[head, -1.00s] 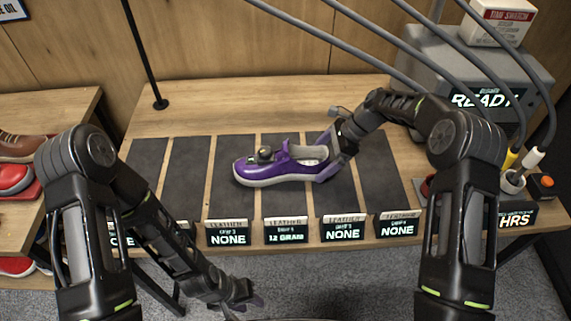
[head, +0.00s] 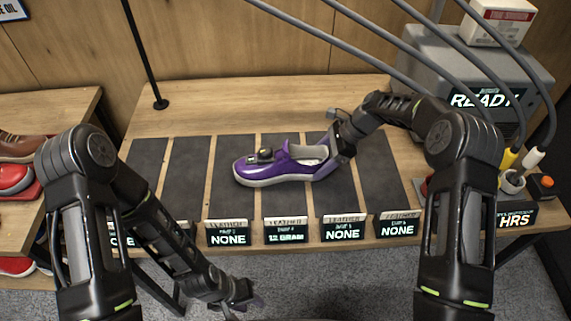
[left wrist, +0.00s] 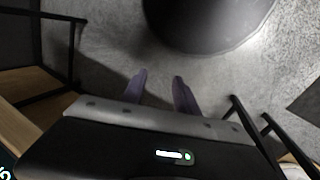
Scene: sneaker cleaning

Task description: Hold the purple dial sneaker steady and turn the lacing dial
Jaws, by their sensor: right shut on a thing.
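The purple sneaker (head: 265,170) with a white sole lies upright on the dark mats of the table, toe to the left. Its lacing dial (head: 265,154) is a small dark and gold knob on top, near the toe. My right gripper (head: 328,165) is at the heel end and is shut on the sneaker's heel. My left gripper (head: 248,304) hangs low in front of the table, well apart from the sneaker. In the left wrist view its two purple fingers (left wrist: 160,90) stand apart with nothing between them, over the grey floor.
Dark mats (head: 186,180) lie side by side on the table, with small label displays (head: 228,233) along the front edge. A grey machine (head: 470,75) reading READY stands back right, with cables above. A shelf with shoes (head: 15,180) is at left. The table's left part is clear.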

